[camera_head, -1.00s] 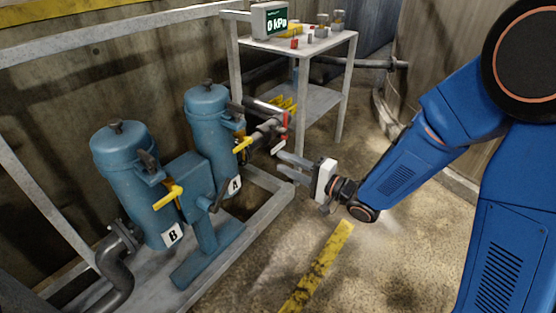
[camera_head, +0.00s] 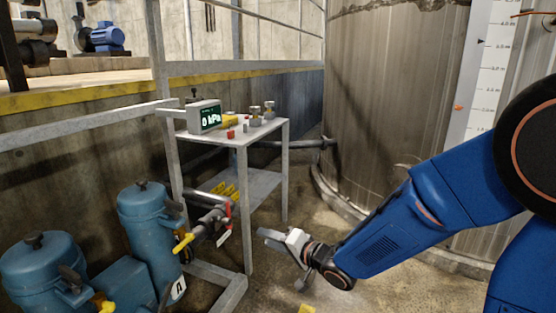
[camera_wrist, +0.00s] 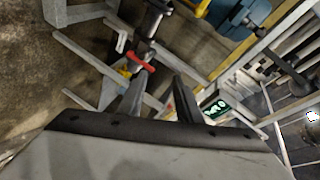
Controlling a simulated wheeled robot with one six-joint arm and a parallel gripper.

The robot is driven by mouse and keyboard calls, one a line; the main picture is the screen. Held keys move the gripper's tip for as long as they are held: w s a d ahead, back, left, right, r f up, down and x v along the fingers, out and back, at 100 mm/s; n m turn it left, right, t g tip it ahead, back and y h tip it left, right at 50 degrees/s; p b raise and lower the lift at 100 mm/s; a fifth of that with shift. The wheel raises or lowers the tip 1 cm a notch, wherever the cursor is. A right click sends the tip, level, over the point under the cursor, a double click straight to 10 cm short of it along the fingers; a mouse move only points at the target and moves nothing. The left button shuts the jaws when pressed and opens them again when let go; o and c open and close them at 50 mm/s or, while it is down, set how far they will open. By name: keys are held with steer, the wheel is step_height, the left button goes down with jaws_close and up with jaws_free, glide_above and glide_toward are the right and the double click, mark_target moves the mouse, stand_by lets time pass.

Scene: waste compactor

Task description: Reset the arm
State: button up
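My blue arm (camera_head: 385,237) reaches in from the right of the head view, bent low toward the table stand. My gripper (camera_head: 266,239) is at its end, in front of the stand and to the right of the pipe valve with the red handle (camera_head: 228,210). In the wrist view the two dark fingers (camera_wrist: 158,97) stand apart with nothing held between them. The red valve handle (camera_wrist: 141,62) shows beyond them. I cannot tell the exact distance to it, but no contact shows.
A metal table (camera_head: 270,128) holds a pressure display reading 0 kPa (camera_head: 205,117) and small fittings. Two blue filter canisters (camera_head: 148,235) stand at lower left. A large tank (camera_head: 395,100) rises behind my arm. Floor (camera_head: 400,295) is open at lower right.

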steer(key=s+d+r+h, duration=0.1)
steer(key=s+d+h, duration=0.15)
steer(key=d, duration=0.55)
steer(key=s+d+r+h, duration=0.2)
steer(key=d+h, duration=0.2)
steer(key=d, duration=0.4)
steer(key=s+d+r+h, duration=0.1)
steer(key=s+d+h, duration=0.15)
steer(key=d, duration=0.55)
steer(key=s+d+n+g+h, duration=0.1)
steer(key=s+d+n+g, duration=0.1)
steer(key=s, duration=0.9)
steer(key=s+d+n+g+h, duration=0.1)
steer(key=s+d+g, duration=0.2)
steer(key=s, duration=0.9)
steer(key=d, duration=0.3)
steer(key=shift+f+n+g, duration=0.15)
steer(key=shift+n+g, duration=0.25)
steer(key=shift+a, duration=0.15)
